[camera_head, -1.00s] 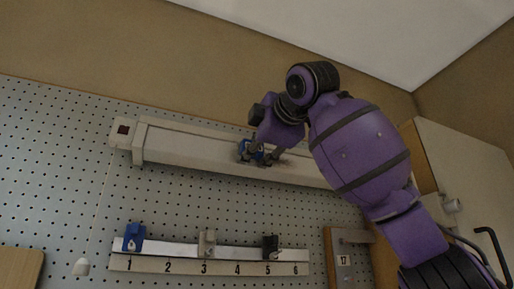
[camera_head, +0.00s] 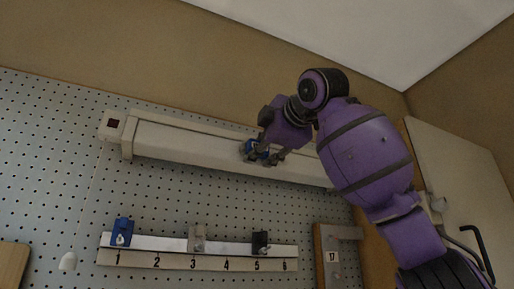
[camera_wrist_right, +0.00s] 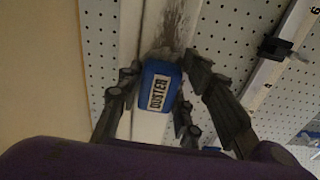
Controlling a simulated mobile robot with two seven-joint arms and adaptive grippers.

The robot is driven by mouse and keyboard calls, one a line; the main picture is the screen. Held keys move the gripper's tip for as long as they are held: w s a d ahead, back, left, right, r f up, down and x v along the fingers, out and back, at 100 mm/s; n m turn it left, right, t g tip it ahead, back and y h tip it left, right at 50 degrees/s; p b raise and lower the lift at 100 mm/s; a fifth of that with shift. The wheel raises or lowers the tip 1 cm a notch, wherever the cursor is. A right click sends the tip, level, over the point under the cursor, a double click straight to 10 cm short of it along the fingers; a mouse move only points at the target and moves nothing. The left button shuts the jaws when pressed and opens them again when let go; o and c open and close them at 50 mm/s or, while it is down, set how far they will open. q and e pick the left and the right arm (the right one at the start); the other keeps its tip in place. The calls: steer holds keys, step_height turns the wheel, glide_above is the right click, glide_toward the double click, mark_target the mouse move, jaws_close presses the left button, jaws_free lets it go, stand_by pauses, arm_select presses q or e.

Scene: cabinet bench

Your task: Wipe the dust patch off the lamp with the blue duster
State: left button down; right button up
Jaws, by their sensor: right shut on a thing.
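The lamp (camera_head: 190,146) is a long off-white bar across the upper part of the pegboard, and its pale face also shows in the right wrist view (camera_wrist_right: 150,128). My right gripper (camera_head: 260,155) is shut on the blue duster (camera_head: 251,148), at the lamp's face. In the right wrist view the duster (camera_wrist_right: 160,88), with its "DUSTER" label, sits between the fingers. A dark grey, streaky dust patch (camera_wrist_right: 169,40) lies on the lamp just beyond the duster's far end. I cannot tell whether the duster touches the lamp. My left gripper is not in view.
Below the lamp, a numbered rail (camera_head: 180,245) holds a blue item (camera_head: 122,232), a grey holder (camera_head: 197,238) and a black one (camera_head: 260,242). A pale cabinet (camera_head: 460,170) stands at right.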

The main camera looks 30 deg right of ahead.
mark_target(241, 152)
steer(key=shift+s+d+f, duration=0.1)
steer(key=shift+d, duration=2.5)
steer(key=shift+s+d, duration=0.1)
steer(key=shift+d, duration=2.5)
steer(key=shift+w+a, duration=0.2)
steer(key=shift+a, duration=3.45)
steer(key=shift+w+a, duration=0.2)
steer(key=shift+a, duration=3.45)
steer(key=shift+s+d, duration=0.1)
steer(key=shift+s+a, duration=0.2)
steer(key=shift+s, duration=2.65)
steer(key=s, duration=0.3)
steer(key=shift+a, duration=0.1)
